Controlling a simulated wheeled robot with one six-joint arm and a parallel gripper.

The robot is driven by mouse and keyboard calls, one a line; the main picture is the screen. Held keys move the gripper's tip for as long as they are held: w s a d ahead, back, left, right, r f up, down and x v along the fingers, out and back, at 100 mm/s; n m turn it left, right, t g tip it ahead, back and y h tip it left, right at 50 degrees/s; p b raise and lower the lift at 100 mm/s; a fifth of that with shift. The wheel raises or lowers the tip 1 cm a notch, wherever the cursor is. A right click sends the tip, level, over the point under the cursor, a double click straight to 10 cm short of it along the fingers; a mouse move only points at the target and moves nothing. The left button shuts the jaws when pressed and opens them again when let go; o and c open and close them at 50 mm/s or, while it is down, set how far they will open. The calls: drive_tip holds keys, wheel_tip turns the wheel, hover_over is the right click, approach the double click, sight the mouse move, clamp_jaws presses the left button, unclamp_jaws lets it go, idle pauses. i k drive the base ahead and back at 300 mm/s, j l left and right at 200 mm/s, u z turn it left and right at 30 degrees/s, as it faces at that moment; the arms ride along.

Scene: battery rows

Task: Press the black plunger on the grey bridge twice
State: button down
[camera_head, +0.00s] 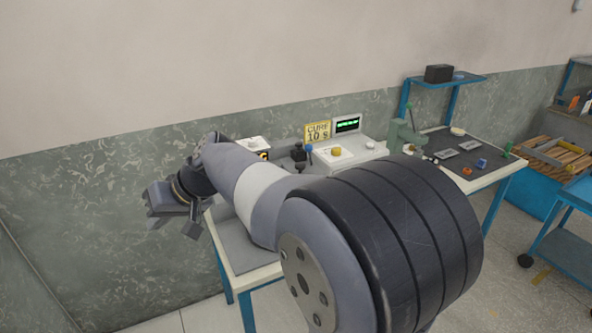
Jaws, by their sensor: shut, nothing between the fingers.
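My gripper (172,214) hangs at the left, out past the left end of the bench, in front of the green wall panel. Its fingers are small and partly turned from view; it is shut and holds nothing. I cannot make out the grey bridge clearly; my arm covers much of the bench.
The bench has a grey mat (240,245). At its back stand a yellow "CURE 10 s" sign (317,132), a green-lit display (347,124) and a white box with a yellow knob (336,152). A green press (402,132) stands further right. A blue cart (572,213) is at far right.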

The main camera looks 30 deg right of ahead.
sight(300, 165)
drive_tip(key=i+l, duration=0.1)
drive_tip(key=i, duration=0.9)
drive_tip(key=z, duration=1.7)
